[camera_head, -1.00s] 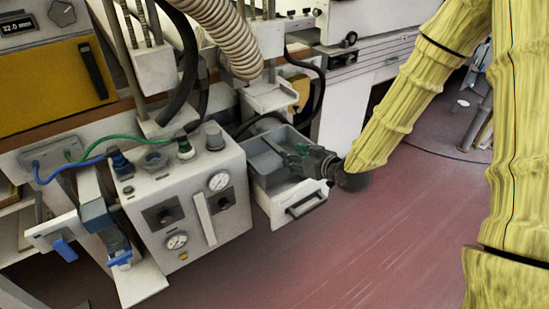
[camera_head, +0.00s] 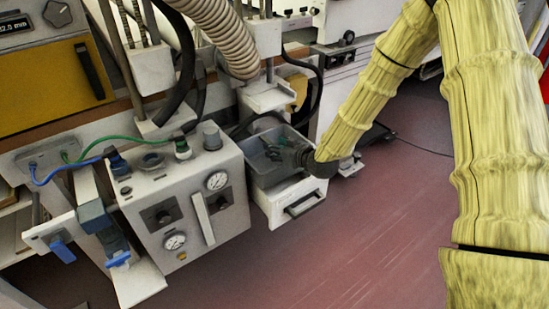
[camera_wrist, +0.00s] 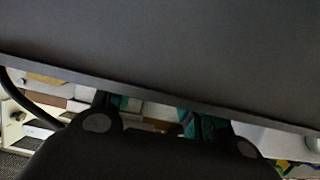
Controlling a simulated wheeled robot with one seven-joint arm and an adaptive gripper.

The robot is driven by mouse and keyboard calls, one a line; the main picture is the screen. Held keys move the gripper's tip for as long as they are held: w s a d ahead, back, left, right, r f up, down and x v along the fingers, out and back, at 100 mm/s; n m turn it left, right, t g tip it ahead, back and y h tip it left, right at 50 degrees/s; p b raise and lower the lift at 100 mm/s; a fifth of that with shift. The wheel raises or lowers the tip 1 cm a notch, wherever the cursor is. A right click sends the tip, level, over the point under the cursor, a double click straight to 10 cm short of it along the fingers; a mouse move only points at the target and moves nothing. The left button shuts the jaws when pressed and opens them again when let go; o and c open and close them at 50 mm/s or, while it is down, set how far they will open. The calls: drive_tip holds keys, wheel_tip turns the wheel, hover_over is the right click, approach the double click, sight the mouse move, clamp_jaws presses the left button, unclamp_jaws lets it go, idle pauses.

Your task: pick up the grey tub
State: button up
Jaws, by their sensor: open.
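A grey, open-topped tub (camera_head: 258,173) sits behind a white drawer front with a dark handle, right of the control box. I take it for the grey tub, though its edges merge with the drawer. My gripper (camera_head: 277,152) is at the tub's opening, its greenish fingers over or inside it; contact cannot be told. In the wrist view, the fingers of my gripper (camera_wrist: 155,118) are apart, with nothing visible held between them. A large dark grey surface (camera_wrist: 180,45) fills the upper part of that view; I cannot tell what it is. My wrist hides the tub's right side.
The white control box (camera_head: 180,205) with gauges and knobs stands close on the left. A white machine part (camera_head: 268,95) and ribbed hose (camera_head: 222,35) hang above and behind the tub. The red floor (camera_head: 350,230) in front is clear.

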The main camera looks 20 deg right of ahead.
drive_tip(key=shift+x, duration=0.8)
clamp_jaws()
drive_tip(key=shift+r, duration=0.1)
